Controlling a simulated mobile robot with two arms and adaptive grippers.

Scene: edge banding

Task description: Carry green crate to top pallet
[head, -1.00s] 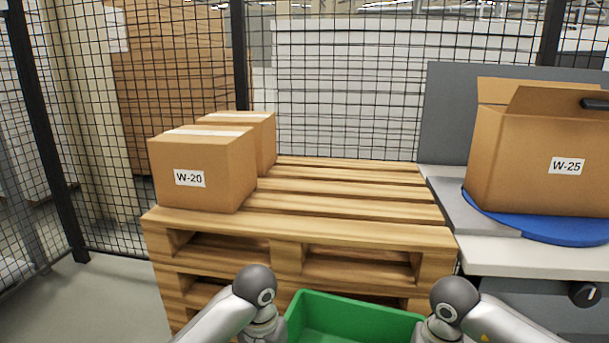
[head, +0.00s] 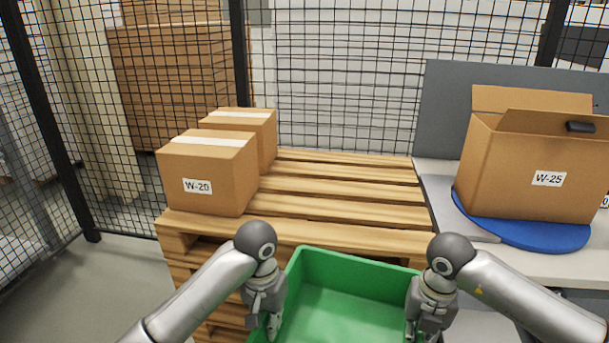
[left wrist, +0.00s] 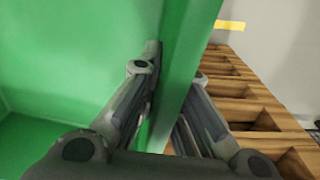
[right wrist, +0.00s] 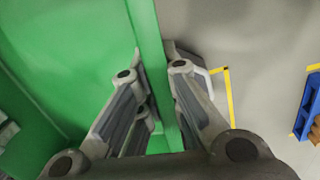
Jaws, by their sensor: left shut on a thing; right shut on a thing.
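The green crate (head: 345,312) is held between my two arms at the bottom of the head view, in front of the pallet stack. The part of it I see inside is empty; its near side is cut off. My left gripper (head: 272,325) is shut on its left wall, and the wall shows between the fingers in the left wrist view (left wrist: 170,100). My right gripper (head: 410,330) is shut on its right wall, also seen in the right wrist view (right wrist: 160,90). The top pallet (head: 340,205) is wooden and lies beyond the crate, whose far rim overlaps its front edge in the picture.
Two taped cartons, one labelled W-20 (head: 208,175), stand on the pallet's left side. The pallet's middle and right are bare. To the right, an open carton W-25 (head: 540,165) stands on a blue turntable (head: 530,234) on a bench. Mesh fencing (head: 340,80) stands behind.

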